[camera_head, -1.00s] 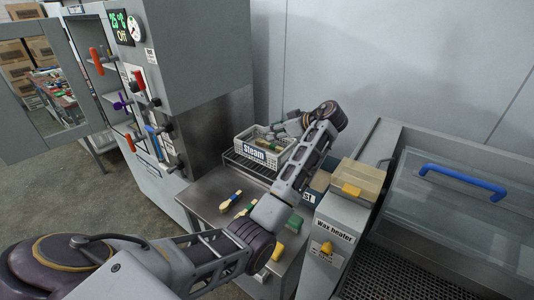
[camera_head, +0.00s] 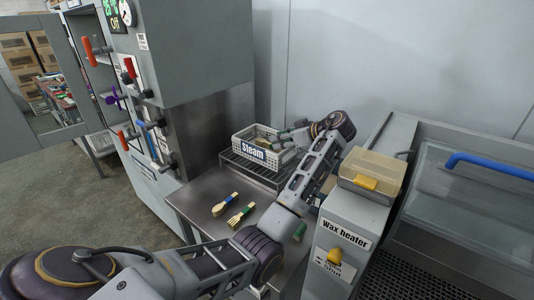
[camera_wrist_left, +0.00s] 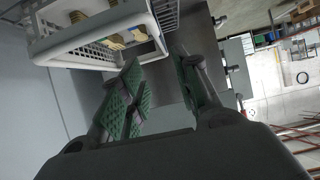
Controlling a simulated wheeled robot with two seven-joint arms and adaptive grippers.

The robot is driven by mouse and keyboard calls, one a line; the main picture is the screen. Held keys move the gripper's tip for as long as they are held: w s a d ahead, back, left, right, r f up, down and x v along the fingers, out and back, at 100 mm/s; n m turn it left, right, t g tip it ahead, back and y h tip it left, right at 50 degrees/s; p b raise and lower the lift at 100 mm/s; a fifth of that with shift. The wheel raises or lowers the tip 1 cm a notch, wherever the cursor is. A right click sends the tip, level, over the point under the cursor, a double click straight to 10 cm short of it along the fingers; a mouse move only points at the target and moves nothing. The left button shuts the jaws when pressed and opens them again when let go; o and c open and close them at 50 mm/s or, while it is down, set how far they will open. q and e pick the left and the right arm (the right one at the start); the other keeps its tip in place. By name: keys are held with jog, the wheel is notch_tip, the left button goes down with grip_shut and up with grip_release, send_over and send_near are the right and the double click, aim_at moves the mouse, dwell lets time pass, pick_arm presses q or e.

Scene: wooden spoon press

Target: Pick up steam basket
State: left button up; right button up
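The steam basket (camera_head: 253,154) is a white plastic crate labelled "Steam", on a dark wire rack in the head view. Several small light-coloured pieces lie inside it. In the left wrist view the basket (camera_wrist_left: 95,42) is at the upper left, with its pale contents showing. My left gripper (camera_head: 290,135) is over the basket's right side in the head view, partly hidden by its own wrist. In the left wrist view its green-padded fingers (camera_wrist_left: 162,66) are spread with nothing between them; whether they touch the basket is unclear. My right gripper is not in view.
The rack (camera_head: 248,168) stands on a metal table (camera_head: 205,188) with wooden brush-like pieces (camera_head: 232,213) in front. A grey press cabinet (camera_head: 195,60) with levers is left. The wax heater (camera_head: 338,238) with a yellow-handled box (camera_head: 375,170) is right.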

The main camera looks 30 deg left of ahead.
pick_arm(q)
jog(key=shift+w+f, duration=0.1)
jog(key=shift+f, duration=0.05)
dwell(0.3)
send_near(255, 146)
jog(key=shift+w+x, duration=0.2)
jog(key=shift+x, duration=1.1)
jog(key=shift+w+x, duration=0.2)
jog(key=shift+x, duration=1.05)
jog(key=shift+f, duration=0.15)
jog(key=shift+x, duration=2.45)
jog(key=shift+s, duration=0.2)
grip_shut()
